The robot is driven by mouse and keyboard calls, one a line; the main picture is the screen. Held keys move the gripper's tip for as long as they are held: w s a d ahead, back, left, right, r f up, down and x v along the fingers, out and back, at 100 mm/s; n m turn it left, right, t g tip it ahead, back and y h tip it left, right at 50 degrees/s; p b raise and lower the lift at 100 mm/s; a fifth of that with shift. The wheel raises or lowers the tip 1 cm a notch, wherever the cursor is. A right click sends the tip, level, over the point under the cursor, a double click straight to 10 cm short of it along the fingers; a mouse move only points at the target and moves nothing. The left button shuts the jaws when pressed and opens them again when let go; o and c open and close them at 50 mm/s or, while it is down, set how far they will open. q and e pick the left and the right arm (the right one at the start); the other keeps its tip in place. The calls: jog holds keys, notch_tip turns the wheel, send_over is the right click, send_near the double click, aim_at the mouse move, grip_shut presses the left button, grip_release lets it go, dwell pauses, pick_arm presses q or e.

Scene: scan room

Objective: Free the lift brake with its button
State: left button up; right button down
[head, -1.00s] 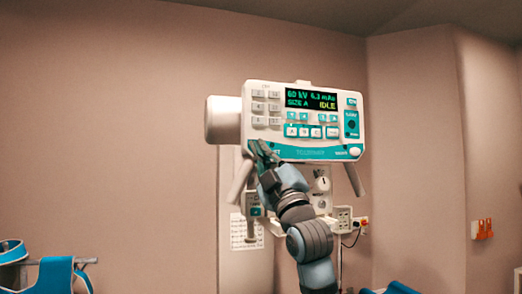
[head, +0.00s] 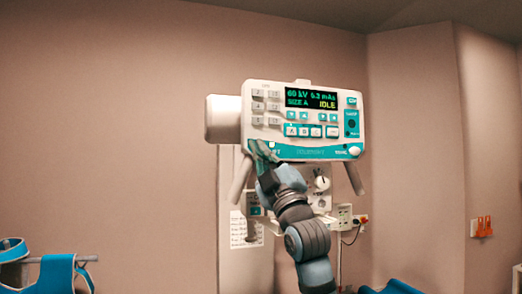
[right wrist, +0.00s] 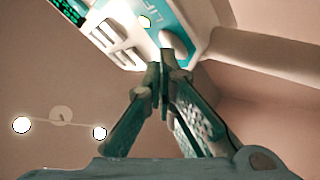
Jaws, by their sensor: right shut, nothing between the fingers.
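The control unit (head: 312,127) is a white and teal panel with a lit display reading IDLE. Its lower left corner has a partly hidden label ending in "FT" (head: 277,150). In the right wrist view a pale rounded button (right wrist: 178,44) sits on the teal strip beside this lettering. A small bright spot (right wrist: 145,21) shows near it. My right gripper (head: 257,148) is shut and empty at that corner, covering the button in the head view. In the wrist view its fingertips (right wrist: 160,68) are just below the button; I cannot tell whether they touch. My left gripper is not in view.
A white cylinder (head: 223,119) sticks out left of the panel. Handles slope down beneath it, the right one (head: 355,178) clear of my arm. Wall sockets (head: 344,217) and a cable are to the lower right. A blue padded item (head: 57,275) is at lower left.

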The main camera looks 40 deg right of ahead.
jog(key=shift+s+a+f+b, duration=0.1)
jog(key=shift+s+a+b, duration=0.15)
jog(key=shift+s, duration=0.45)
jog(key=s, duration=0.1)
jog(key=s+a+b, duration=0.1)
jog(key=s, duration=0.2)
jog(key=shift+s+a, duration=0.3)
jog(key=shift+s, duration=0.05)
dwell(0.6)
